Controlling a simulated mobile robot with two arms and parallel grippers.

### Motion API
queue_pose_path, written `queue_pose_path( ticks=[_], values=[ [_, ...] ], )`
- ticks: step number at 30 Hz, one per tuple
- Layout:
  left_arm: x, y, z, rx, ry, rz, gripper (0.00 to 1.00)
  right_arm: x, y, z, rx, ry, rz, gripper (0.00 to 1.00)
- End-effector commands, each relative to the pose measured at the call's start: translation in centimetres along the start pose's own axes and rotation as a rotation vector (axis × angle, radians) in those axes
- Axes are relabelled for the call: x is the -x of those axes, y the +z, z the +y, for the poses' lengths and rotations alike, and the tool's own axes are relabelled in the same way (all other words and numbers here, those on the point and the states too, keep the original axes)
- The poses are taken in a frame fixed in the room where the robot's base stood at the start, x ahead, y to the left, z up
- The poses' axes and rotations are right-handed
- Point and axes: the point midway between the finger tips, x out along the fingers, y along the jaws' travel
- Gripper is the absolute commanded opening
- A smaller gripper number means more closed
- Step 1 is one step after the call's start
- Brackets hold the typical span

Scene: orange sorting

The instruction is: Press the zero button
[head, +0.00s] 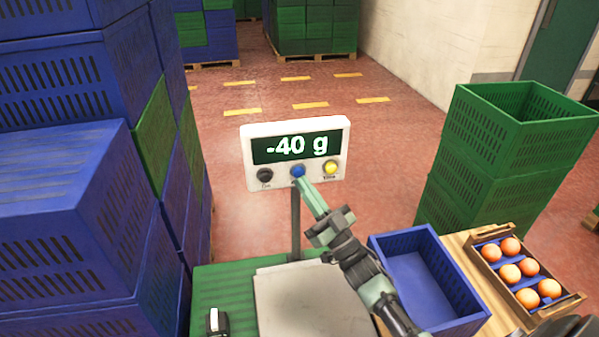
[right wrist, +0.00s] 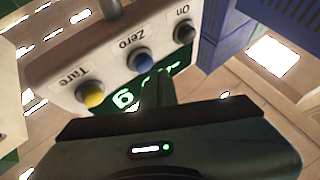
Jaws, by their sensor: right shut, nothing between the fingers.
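The scale's white display panel (head: 338,180) stands on a post and reads -40 g. It carries a black On button (head: 265,175), the blue Zero button (head: 297,171) and a yellow Tare button (head: 331,167). My right gripper (head: 302,184) is shut and empty, its fingertips at the Zero button's lower edge in the head view. In the right wrist view the panel appears upside down, and the fingertips (right wrist: 157,78) are close to the blue Zero button (right wrist: 140,61). I cannot tell whether they touch it. My left gripper is not in view.
The scale's metal plate (head: 285,300) is empty below the panel. An empty blue crate (head: 385,255) and a tray (head: 568,301) of several oranges are at the right. Stacked blue crates (head: 60,190) crowd the left; green crates (head: 500,150) stand at the right.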

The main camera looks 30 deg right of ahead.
Motion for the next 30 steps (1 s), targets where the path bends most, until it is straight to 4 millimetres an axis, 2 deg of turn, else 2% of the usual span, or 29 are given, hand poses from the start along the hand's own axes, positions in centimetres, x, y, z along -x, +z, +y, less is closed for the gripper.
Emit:
queue_pose_path(
  ticks=[12,24,30],
  values=[
    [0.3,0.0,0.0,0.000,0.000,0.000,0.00,0.3,-0.3,-0.3,-0.001,0.000,0.000,0.00],
    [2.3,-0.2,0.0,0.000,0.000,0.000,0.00,3.0,-2.3,-2.2,-0.001,0.000,-0.002,0.00],
    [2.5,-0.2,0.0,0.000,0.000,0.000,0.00,3.6,-2.7,-2.7,0.000,0.000,0.001,0.00]
  ],
)
